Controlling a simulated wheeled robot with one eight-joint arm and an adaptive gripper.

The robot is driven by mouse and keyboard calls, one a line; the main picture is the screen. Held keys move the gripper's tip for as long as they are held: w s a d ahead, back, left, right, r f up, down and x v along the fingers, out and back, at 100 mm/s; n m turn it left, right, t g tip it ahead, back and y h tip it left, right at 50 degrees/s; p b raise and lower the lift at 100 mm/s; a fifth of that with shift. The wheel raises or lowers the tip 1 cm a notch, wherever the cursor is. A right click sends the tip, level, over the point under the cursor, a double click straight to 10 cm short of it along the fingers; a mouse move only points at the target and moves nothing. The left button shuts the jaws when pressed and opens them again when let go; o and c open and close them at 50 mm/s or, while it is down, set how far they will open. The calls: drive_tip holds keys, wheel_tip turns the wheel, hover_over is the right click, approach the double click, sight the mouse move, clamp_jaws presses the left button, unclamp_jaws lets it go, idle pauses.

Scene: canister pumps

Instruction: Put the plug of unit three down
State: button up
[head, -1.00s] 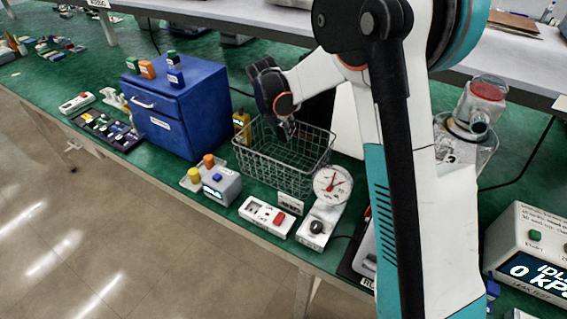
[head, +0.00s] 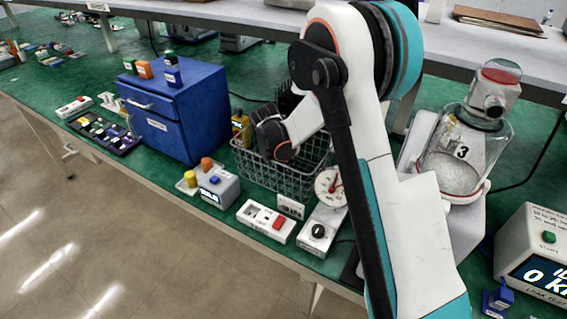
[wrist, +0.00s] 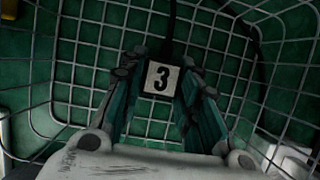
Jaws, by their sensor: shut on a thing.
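In the head view my gripper reaches down into the wire basket (head: 262,174), and the basket and my wrist hide the fingertips and plug. A dark cord runs up from the plug in the wrist view. I cannot tell whether the plug touches the basket floor. The clear canister of unit three (head: 440,172), marked 3, stands right of my arm.
A blue drawer cabinet (head: 196,127) stands left of the basket. A yellow bottle (head: 240,127) is at the basket's back left. In front are a power strip (head: 265,221), a dial gauge (head: 329,188) and a small button box (head: 218,186). A display box (head: 540,245) is at right.

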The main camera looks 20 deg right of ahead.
drive_tip(key=shift+r, duration=0.1)
drive_tip(key=o, duration=1.1)
drive_tip(key=shift+o, duration=0.2)
